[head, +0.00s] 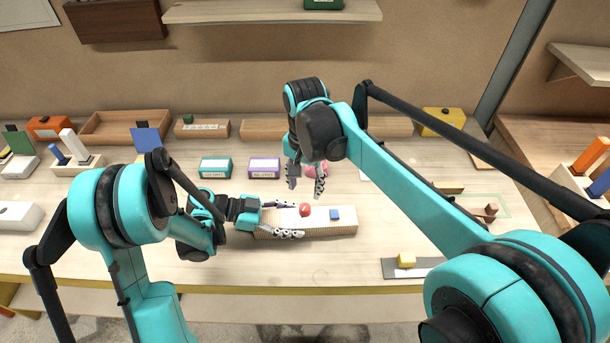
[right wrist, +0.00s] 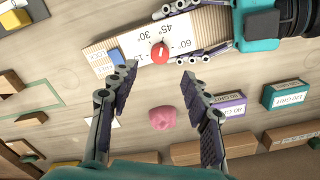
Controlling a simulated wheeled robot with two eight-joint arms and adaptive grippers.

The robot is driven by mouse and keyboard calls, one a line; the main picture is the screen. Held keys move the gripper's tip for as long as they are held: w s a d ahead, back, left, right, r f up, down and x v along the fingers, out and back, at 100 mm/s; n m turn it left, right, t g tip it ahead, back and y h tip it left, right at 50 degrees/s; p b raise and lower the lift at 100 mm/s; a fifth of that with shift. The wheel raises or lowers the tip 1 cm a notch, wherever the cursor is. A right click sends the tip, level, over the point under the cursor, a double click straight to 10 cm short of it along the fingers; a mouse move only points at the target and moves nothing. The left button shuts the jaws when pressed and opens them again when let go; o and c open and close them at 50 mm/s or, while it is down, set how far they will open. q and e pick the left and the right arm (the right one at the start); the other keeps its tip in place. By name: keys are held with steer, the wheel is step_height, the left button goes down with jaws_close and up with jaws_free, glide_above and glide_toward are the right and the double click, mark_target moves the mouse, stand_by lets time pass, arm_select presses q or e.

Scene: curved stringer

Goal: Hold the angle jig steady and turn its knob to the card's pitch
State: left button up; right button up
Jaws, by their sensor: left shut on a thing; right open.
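The angle jig (head: 335,228) is a long pale block with ribbed sides, lying on the bench. Its top carries a red round knob (head: 305,210) and a blue square (head: 335,214). In the right wrist view, the knob (right wrist: 160,53) has a white line and sits beside a scale showing 30°, 45° and 60°; its exact setting is unclear. My left gripper (head: 284,218) is shut on the jig's left end, one finger on each long side. My right gripper (head: 305,182) is open and empty behind the knob; its fingertips (right wrist: 160,73) point toward it, apart from it.
A pink lump (right wrist: 163,118) lies behind the jig, below my right gripper. Green (head: 215,168) and purple (head: 264,168) labelled boxes stand behind. A yellow block (head: 406,260) lies front right. A white card (head: 364,174) is partly hidden, its writing unreadable.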

mark_target(283, 219)
step_height(283, 219, up, 4)
steer(key=shift+f, duration=0.15)
stand_by(0.3)
arm_select(q)
steer(key=o, duration=1.8)
steer(key=shift+c, duration=0.2)
steer(key=o, duration=0.4)
steer(key=shift+a, duration=0.15)
steer(key=shift+v, duration=2.4)
